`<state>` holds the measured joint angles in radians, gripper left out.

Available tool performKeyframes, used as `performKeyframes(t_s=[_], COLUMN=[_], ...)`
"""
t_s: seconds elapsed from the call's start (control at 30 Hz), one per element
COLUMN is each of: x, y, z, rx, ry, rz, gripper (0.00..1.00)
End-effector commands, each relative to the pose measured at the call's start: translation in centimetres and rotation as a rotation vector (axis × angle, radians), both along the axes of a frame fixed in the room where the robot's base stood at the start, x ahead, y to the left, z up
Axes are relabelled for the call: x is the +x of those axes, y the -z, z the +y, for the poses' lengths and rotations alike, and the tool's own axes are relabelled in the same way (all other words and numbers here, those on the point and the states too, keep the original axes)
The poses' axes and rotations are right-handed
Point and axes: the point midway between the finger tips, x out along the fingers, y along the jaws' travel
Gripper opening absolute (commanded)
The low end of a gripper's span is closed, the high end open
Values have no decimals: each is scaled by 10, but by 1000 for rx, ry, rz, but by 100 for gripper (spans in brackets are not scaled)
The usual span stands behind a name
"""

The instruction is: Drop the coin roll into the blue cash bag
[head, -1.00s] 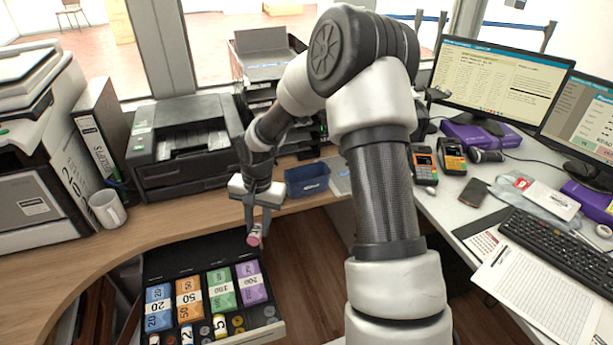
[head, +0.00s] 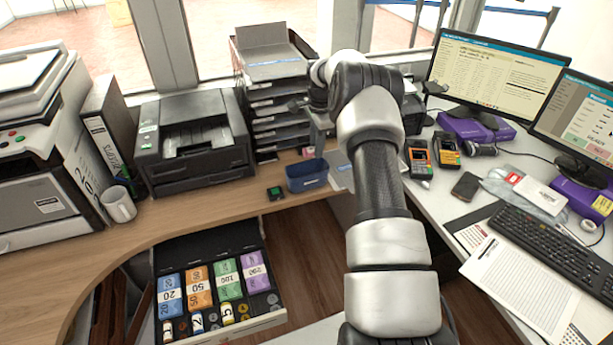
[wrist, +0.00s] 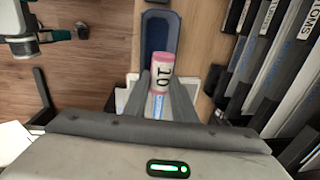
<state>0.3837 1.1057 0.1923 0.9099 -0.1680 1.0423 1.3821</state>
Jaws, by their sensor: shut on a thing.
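The coin roll (wrist: 161,72) is pink with a white band marked 10. My gripper (wrist: 162,86) is shut on it, with one finger on each side, in the wrist view. The blue cash bag (head: 308,185) stands open on the wooden counter, right of the printer, in the head view. In the wrist view the bag (wrist: 176,32) lies beyond the roll, which overlaps its near end. My gripper (head: 318,140) is above and behind the bag in the head view, partly covered by my arm.
The open cash drawer (head: 245,328) holds banknote bundles and coin rolls below the counter. A black printer (head: 190,140) is left of the bag, and a stack of trays (head: 275,105) is behind it.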

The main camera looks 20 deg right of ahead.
Motion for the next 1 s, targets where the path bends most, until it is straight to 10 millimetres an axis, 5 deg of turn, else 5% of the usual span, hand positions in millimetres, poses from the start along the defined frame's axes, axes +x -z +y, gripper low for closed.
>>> performKeyframes(t_s=[0.4,0.77,0.8,0.9,1.0], x=[0,1,1,1,0], y=[47,53,53,53,54], z=[1,0,0,1,1], rx=[1,-2,-2,0,0], ry=[-3,-4,-4,-4,-4], rz=[-2,-3,-3,-2,-2], gripper=[0,0,27,44,46])
